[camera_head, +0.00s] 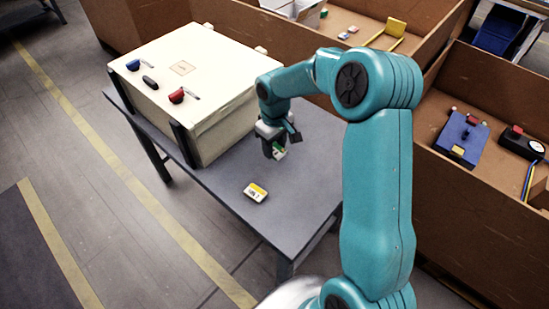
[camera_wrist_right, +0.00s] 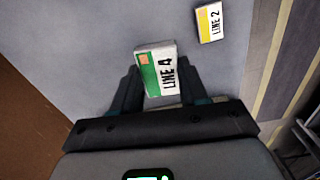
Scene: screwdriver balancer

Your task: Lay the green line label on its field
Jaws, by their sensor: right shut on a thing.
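The green line label (camera_wrist_right: 156,72) is a white block with a green band and the words "LINE 4". My right gripper (camera_wrist_right: 152,92) is shut on it, with a dark finger on each side. In the head view the right gripper (camera_head: 276,150) hangs over the grey table beside the white box, and part of the green label (camera_head: 280,154) shows at its tips. A square outline (camera_head: 182,68) is marked on top of the white box (camera_head: 215,60). I cannot tell whether this is the label's field. My left gripper is not in view.
A yellow label (camera_head: 255,192) reading "LINE 2" lies on the grey table (camera_head: 215,185). A blue item (camera_head: 132,65), a dark item (camera_head: 150,82) and a red item (camera_head: 177,95) sit on the box top. Brown bins (camera_head: 440,80) with tools stand behind and right.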

